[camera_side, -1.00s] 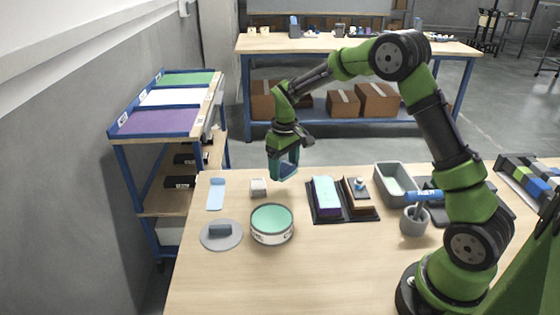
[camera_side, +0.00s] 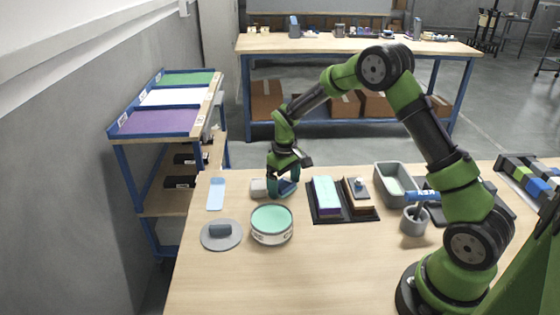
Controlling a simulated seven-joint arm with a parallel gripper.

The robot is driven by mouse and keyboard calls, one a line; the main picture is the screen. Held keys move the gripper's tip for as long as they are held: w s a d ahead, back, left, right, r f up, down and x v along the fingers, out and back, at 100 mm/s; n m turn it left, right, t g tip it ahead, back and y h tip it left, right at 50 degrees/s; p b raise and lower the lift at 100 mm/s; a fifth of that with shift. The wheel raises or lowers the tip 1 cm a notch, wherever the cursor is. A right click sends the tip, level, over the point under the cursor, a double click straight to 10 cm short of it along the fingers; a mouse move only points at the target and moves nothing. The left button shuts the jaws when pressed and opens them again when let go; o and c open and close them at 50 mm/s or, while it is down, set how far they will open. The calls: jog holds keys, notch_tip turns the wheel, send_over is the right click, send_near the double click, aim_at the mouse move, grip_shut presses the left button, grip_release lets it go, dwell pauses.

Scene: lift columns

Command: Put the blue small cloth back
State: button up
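A flat light-blue piece (camera_side: 216,194), the clearest match for the blue small cloth, lies on the left of the table. It has a darker blue band. The gripper is apart from the light-blue piece. A dark blue patch shows between its teal fingers; I cannot tell whether it is a held cloth or part of the fingers. Whether it touches the table is unclear.
A grey disc with a block (camera_side: 222,235) lies front left. A black tray (camera_side: 327,216) holds stacked pieces, with a grey bin (camera_side: 384,182) and a cup (camera_side: 413,222) to its right. A rack (camera_side: 165,122) with purple, white and green surfaces stands left. The front middle is clear.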

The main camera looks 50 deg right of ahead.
aim_at(284, 183)
jog(key=shift+o, duration=0.4)
jog(key=s+a+r+t, duration=0.1)
jog(key=s+a+r, duration=0.15)
jog(key=r, duration=0.75)
jog(key=s+a+r+t, duration=0.1)
jog(key=s+r, duration=0.2)
jog(key=r, duration=0.7)
jog(key=s+a+r+m+t+y, duration=0.1)
jog(key=s+a+r+m+t, duration=0.1)
jog(key=s, duration=0.7)
jog(key=s+a+r+m+t+y, duration=0.1)
jog(key=s+a+r+m+t, duration=0.1)
jog(key=s+a, duration=0.3)
jog(key=s+t, duration=0.1)
jog(key=s, duration=0.3)
jog(key=shift+s, duration=0.15)
